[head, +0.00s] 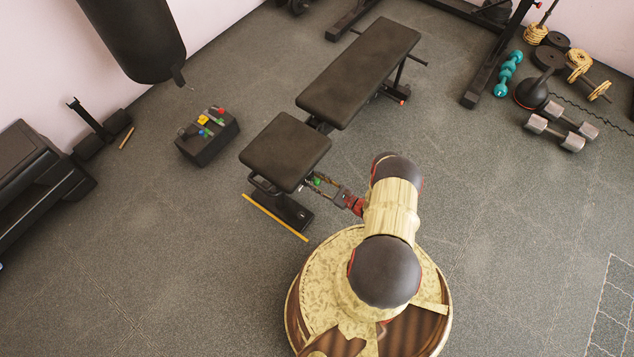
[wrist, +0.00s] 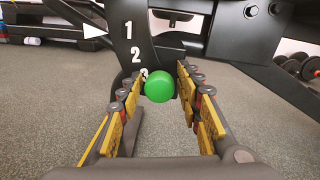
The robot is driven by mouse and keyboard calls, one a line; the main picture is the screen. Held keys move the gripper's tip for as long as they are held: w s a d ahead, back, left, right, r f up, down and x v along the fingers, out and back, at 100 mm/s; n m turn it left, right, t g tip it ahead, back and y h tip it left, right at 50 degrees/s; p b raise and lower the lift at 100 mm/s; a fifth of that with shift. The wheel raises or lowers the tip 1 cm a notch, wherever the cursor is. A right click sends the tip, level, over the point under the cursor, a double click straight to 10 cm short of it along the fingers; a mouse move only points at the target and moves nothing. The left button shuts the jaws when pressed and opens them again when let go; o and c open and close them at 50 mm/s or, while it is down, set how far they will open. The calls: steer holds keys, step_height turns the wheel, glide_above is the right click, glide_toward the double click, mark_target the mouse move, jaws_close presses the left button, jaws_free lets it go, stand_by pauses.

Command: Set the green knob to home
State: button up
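The green knob (wrist: 159,87) is a round ball in front of a dark curved plate (wrist: 130,32) on the bench frame. The plate carries white numbers 1, 2 and 3; the knob is just below the 3. A white triangle beside the plate points toward the 1. No home mark is readable. My gripper (wrist: 159,75) is open, its yellow and dark fingers on either side of the knob, with a thin gap at the left and almost none at the right. In the head view the knob (head: 317,182) shows beside my gripper (head: 325,184), under the bench seat.
The black bench (head: 287,151) stands directly ahead of my gripper. A yellow stick (head: 275,217) lies on the floor near its foot. A black box (head: 208,138) with coloured pieces is left of the bench. Dumbbells (head: 553,133) lie at right.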

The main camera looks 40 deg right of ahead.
steer(key=shift+o, duration=0.8)
steer(key=shift+s, duration=0.1)
steer(key=v, duration=1.2)
steer(key=shift+f, duration=0.1)
